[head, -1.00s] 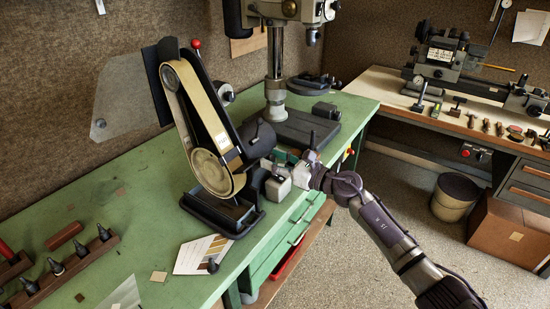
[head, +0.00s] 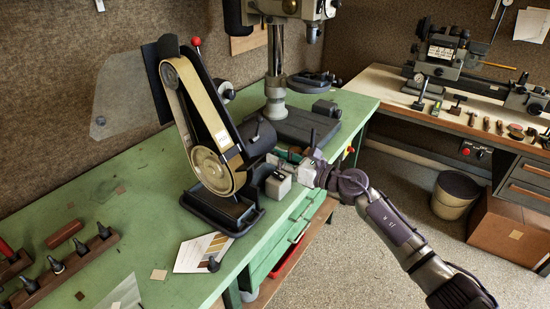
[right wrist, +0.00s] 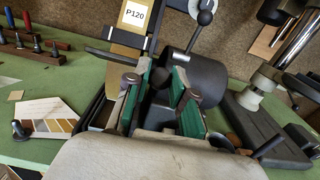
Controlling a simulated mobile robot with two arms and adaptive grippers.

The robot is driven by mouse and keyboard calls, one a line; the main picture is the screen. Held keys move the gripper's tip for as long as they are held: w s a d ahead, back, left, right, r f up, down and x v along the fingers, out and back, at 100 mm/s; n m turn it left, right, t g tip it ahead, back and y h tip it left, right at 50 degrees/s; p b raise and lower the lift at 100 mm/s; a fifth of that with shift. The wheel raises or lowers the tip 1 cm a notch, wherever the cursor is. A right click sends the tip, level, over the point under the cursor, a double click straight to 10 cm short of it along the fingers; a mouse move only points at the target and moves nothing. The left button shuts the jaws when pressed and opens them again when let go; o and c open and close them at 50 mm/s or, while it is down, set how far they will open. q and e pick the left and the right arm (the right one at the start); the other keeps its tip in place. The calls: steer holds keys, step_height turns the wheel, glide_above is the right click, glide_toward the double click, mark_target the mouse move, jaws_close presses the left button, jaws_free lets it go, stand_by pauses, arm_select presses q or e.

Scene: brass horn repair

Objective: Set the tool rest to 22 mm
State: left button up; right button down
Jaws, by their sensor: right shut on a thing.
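The belt grinder (head: 205,135) stands on the green bench, with a tan belt and a P120 label (right wrist: 135,14) that shows in the right wrist view. My right gripper (head: 279,163) is at its right side, below the dark motor cylinder (head: 257,137). In the right wrist view its green-padded fingers (right wrist: 160,98) are closed around a small dark part (right wrist: 163,92), mostly hidden between them; I cannot tell its exact shape. A thin dark plate (right wrist: 108,55), perhaps the tool rest, lies beyond the left finger. No millimetre reading is legible. My left gripper is out of view.
A drill press (head: 275,75) is behind, to the right. A colour card (head: 203,253) and a rack of tools (head: 62,268) lie on the bench (head: 130,215).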

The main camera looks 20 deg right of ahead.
steer(key=c, duration=1.3)
jaws_free()
steer(key=shift+c, duration=0.2)
steer(key=o, duration=0.3)
steer(key=shift+s+d+r, duration=0.15)
steer(key=shift+s+d, duration=0.05)
steer(key=shift+o, duration=0.2)
steer(key=v, duration=1.2)
